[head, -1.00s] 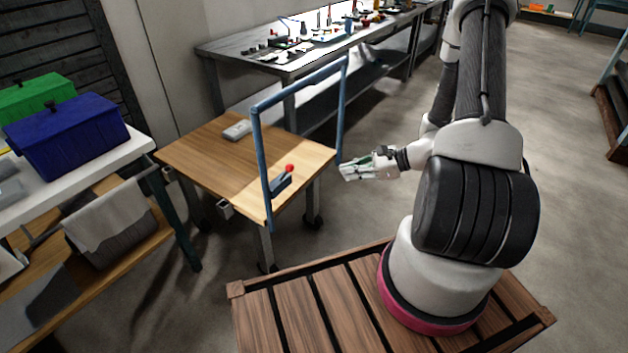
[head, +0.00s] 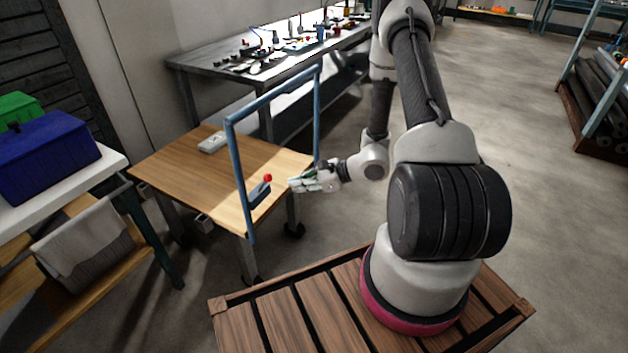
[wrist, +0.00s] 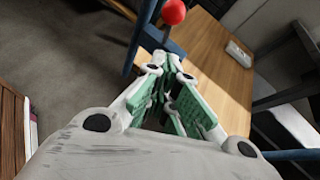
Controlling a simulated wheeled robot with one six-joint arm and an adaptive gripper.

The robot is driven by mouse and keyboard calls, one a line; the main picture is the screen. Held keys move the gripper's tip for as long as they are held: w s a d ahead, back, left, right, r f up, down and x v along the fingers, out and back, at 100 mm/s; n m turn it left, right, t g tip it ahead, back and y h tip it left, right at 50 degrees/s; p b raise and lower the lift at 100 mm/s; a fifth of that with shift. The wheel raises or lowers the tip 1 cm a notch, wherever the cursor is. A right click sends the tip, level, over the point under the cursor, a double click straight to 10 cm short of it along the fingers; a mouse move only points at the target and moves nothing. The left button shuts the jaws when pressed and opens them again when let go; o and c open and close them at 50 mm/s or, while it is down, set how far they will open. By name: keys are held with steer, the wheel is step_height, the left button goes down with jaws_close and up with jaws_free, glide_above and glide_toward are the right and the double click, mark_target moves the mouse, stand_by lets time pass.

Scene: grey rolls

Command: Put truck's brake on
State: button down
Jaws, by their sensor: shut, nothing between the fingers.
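The truck is a wooden-topped cart (head: 215,168) with a blue tubular handle frame (head: 236,165) standing at its near side. The brake is a lever with a red ball knob (head: 268,178) on a dark bracket (head: 259,191) by the left post of the frame. In the wrist view the red knob (wrist: 173,12) shows at the top, beyond the fingertips. My gripper (head: 300,184) is shut and empty, to the right of the knob and apart from it. Its green-padded fingers (wrist: 168,72) point towards the lever area in the wrist view.
A small pale box (head: 211,143) lies on the cart top. A white-topped table (head: 110,166) with a blue toolbox (head: 45,155) stands at left. A grey workbench (head: 215,72) with small tools is behind. Open floor (head: 530,130) lies to the right.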

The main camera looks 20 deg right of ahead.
mark_target(264, 184)
steer(key=shift+w+a+r, duration=0.2)
steer(key=shift+w+a, duration=0.1)
steer(key=shift+a, duration=0.3)
steer(key=shift+w+a+r, duration=0.15)
steer(key=shift+w+a, duration=0.2)
steer(key=shift+a, duration=0.25)
steer(key=shift+w+a+r, duration=0.2)
steer(key=shift+w+a, duration=0.1)
steer(key=shift+a, duration=0.3)
steer(key=shift+w+a+r+g+h, duration=0.15)
steer(key=shift+r+g+h, duration=0.15)
